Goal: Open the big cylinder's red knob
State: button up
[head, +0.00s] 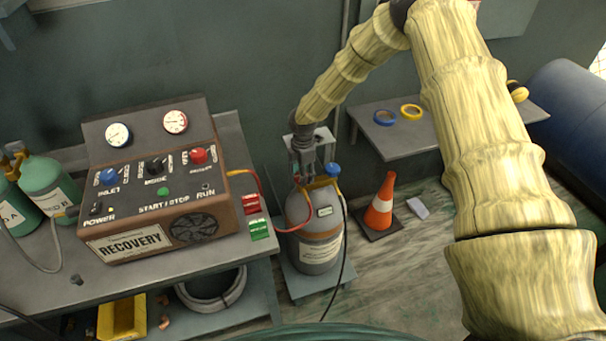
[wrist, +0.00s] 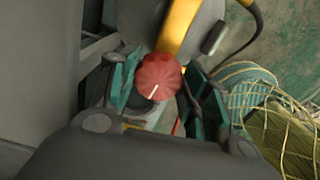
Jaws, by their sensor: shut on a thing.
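The big grey cylinder (head: 318,220) stands on a low platform beside the bench, with a blue knob (head: 333,169) at its top right. My gripper (head: 303,172) reaches down to the top of the cylinder, left of the blue knob. In the wrist view the round red knob (wrist: 158,76), with a white line on its face, sits between the teal-edged fingers of my gripper (wrist: 160,84). The fingers are shut on the red knob. In the head view the gripper hides the red knob.
A brown recovery machine (head: 150,185) with gauges and knobs stands on the bench at left. Red (head: 300,222) and black (head: 345,245) hoses run by the cylinder. An orange cone (head: 380,208) stands on the floor to the right. A small shelf (head: 400,141) holds tape rolls.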

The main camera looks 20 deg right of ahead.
jog(key=shift+d, duration=0.1)
dwell(0.4)
jog(key=o, duration=1)
jog(key=m+p, duration=0.1)
jog(key=m, duration=0.3)
jog(key=shift+s+r, duration=0.1)
jog(key=m+p, duration=0.2)
jog(key=m, duration=0.2)
jog(key=shift+s+m+p, duration=0.1)
jog(key=shift+m+p, duration=0.2)
jog(key=shift+p, duration=0.05)
jog(key=m+p, duration=0.3)
jog(key=m, duration=0.1)
jog(key=m+p, duration=0.3)
jog(key=p, duration=0.1)
jog(key=shift+s+a+m, duration=0.1)
jog(key=shift+a+m, duration=0.1)
jog(key=shift+m, duration=0.2)
